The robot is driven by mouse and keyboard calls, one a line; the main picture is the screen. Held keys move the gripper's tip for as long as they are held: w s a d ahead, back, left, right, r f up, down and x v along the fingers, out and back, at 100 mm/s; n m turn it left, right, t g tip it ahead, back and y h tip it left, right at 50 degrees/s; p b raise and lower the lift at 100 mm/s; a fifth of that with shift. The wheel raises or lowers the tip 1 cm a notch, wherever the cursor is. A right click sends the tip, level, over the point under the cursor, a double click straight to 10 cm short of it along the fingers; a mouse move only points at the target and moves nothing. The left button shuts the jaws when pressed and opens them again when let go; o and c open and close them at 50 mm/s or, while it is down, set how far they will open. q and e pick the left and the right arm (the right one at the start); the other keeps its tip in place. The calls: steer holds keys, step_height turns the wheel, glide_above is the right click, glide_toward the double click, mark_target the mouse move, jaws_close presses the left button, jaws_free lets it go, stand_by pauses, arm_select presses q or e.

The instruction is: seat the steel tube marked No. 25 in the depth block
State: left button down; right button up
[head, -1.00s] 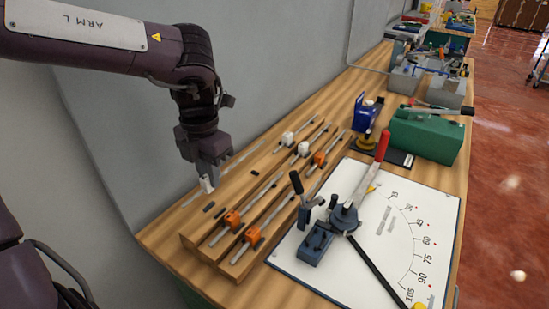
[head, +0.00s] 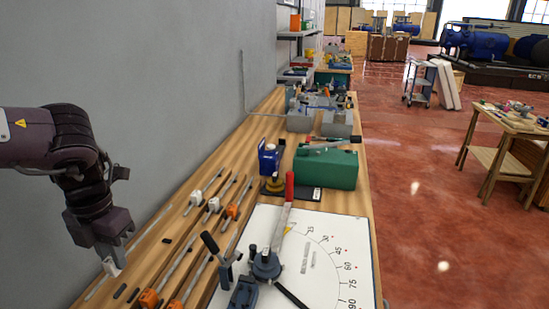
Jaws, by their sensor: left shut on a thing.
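My left gripper (head: 112,266) is at the lower left, low over the wall side of the wooden bench. It is shut on a thin grey steel tube (head: 149,229), which runs out from the fingers along the bench. A small white piece shows at the fingertips; I cannot tell whether it is part of the finger or the tube. No number on the tube can be read. Grey blocks (head: 337,123) stand farther along the bench; I cannot tell which thing is the depth block. My right gripper is not in view.
Thin rods with white and orange fittings (head: 232,211) lie right of the gripper. A bender with a red-handled lever (head: 289,187) stands on a white dial board (head: 325,245). A green case (head: 326,169) and a blue tool (head: 268,158) stand beyond. The wall borders the left.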

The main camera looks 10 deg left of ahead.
arm_select(q)
step_height(320, 180, down, 6)
steer(key=b, duration=0.5)
steer(key=shift+r, duration=0.1)
